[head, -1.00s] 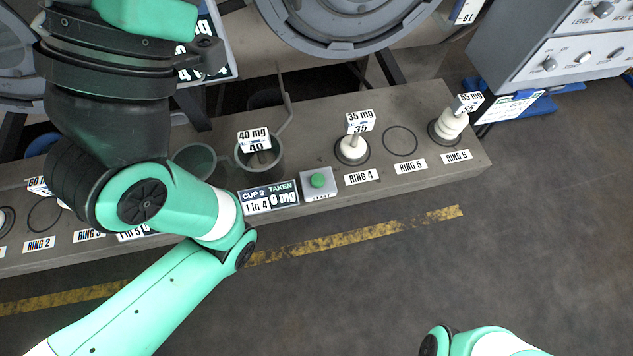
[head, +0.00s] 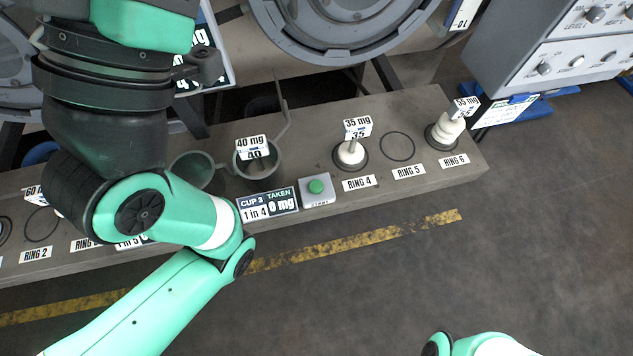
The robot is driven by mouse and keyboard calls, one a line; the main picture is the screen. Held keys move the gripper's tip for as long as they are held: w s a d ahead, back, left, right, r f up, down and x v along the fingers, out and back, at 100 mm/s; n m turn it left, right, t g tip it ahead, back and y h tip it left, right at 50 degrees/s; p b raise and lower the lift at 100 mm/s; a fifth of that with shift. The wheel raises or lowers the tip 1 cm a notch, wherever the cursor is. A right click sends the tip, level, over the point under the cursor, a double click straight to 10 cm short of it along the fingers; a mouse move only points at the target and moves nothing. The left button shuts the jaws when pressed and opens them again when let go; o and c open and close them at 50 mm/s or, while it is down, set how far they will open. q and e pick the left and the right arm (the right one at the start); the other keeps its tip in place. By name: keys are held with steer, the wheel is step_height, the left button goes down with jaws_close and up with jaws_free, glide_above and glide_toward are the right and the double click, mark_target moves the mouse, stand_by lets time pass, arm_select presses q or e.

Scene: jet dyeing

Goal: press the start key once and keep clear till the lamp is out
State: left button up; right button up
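The start key is a green round button (head: 316,187) on a small grey box (head: 318,198) at the front of the grey bench, just right of the cup sign. The word on the box's front is too small to read surely. Nothing touches the key. No separate lamp can be made out, and I cannot tell whether the button is lit. My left arm covers the left of the bench, with its elbow left of the key; its gripper does not show. Only a bit of my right arm shows at the bottom edge; its gripper is out of view.
A sign (head: 267,205) reads "CUP 3 TAKEN 1 in 4 0 mg". Behind it stand a cup tagged 40 mg (head: 262,176) and another grey cup (head: 192,170). White weights stand at ring 4 (head: 350,155) and ring 6 (head: 445,132); ring 5 (head: 397,147) is empty. The floor in front is clear.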

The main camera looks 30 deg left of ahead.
arm_select(q)
jaws_close()
stand_by(1.3)
